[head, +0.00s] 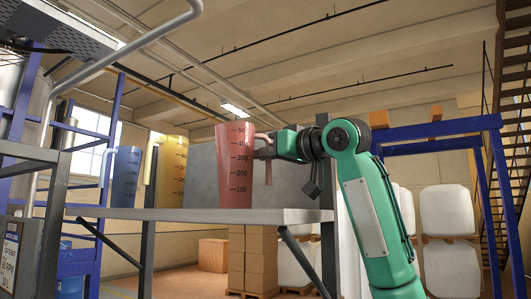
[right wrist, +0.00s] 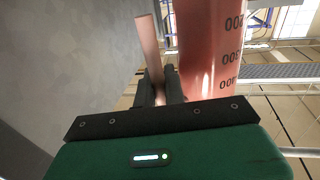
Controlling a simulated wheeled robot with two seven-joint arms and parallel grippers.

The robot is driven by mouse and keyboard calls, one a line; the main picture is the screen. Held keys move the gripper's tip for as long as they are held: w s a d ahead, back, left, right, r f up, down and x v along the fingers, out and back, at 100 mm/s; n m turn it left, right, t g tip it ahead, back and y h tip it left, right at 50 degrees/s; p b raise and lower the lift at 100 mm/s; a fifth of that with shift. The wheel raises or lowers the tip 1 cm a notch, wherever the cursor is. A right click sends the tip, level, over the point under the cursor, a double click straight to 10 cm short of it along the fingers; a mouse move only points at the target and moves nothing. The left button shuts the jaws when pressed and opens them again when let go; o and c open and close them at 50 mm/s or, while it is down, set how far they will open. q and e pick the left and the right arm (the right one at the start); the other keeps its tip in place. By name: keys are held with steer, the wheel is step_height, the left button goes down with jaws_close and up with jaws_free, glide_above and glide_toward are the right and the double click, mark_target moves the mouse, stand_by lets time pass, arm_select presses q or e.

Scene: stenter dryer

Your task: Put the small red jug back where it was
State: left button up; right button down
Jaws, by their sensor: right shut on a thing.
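The small red jug (head: 235,165) is upright at the grey shelf (head: 290,215) in the head view, with dark measuring marks on its side. Its handle points right. My right gripper (head: 268,150) reaches in from the right and is shut on the handle. In the right wrist view, the fingers (right wrist: 160,88) close around the handle (right wrist: 149,45), beside the jug's body (right wrist: 203,50). I cannot tell whether the base touches the shelf. My left gripper is not in view.
A yellow jug (head: 171,172) and a blue jug (head: 126,175) stand to the left of the red one. A grey panel (head: 203,170) is behind it. The shelf to the right of the red jug is bare. Cartons (head: 253,255) stand on a pallet beyond.

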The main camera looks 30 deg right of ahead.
steer(key=shift+s+a, duration=0.1)
steer(key=c, duration=1.5)
jaws_free()
steer(key=shift+r, duration=0.1)
steer(key=shift+b+v, duration=2.95)
steer(key=shift+v, duration=3.05)
